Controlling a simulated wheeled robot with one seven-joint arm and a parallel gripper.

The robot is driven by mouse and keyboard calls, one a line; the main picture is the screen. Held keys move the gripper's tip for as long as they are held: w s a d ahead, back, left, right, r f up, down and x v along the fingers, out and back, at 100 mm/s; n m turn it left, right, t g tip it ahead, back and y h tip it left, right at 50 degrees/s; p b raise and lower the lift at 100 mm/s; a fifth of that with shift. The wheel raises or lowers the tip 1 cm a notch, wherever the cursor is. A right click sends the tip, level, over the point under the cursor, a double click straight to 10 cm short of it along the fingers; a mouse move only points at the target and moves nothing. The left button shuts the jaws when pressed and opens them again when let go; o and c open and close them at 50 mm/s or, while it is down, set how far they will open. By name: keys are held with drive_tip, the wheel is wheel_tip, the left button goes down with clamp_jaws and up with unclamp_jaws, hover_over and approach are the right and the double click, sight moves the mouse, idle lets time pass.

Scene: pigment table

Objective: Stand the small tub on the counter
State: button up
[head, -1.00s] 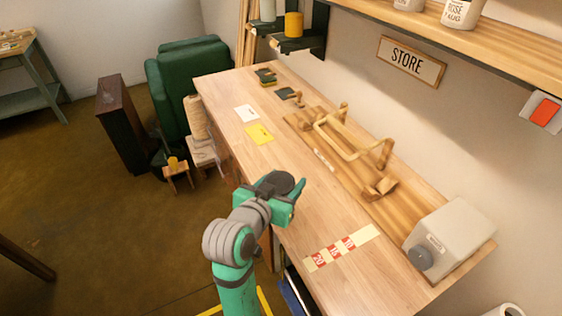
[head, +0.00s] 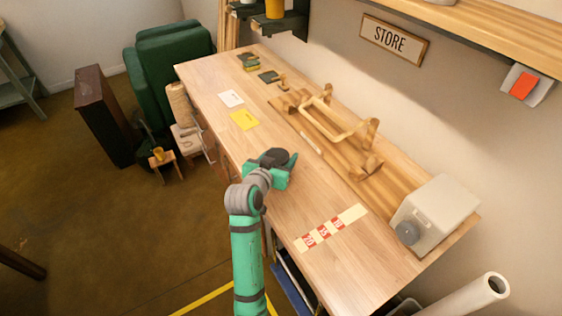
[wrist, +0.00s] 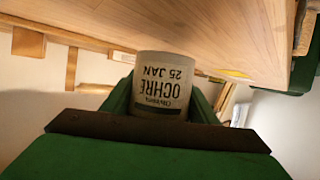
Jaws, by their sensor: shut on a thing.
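My gripper (head: 285,166) is over the front part of the wooden counter (head: 310,195) in the head view, between the yellow card and the red-marked strip. It is shut on a small whitish tub (wrist: 162,82), seen between the green fingers in the wrist view. The tub's label reads OCHRE 25 JAN and appears upside down in that view, where the wooden surface also lies at the top. The tub is hidden behind my gripper in the head view. I cannot tell its height over the counter.
A wooden rack (head: 345,128) runs along the back of the counter. A grey box with a dial (head: 437,212) stands at the right end. A strip with red labels (head: 330,228), a white card (head: 231,99) and a yellow card (head: 244,120) lie flat. Bare counter surrounds them.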

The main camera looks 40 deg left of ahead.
drive_tip(key=shift+f, duration=1.15)
drive_tip(key=shift+f, duration=0.1)
drive_tip(key=o, duration=1.5)
drive_tip(key=shift+o, duration=0.2)
drive_tip(key=shift+s, duration=0.1)
drive_tip(key=v, duration=1.2)
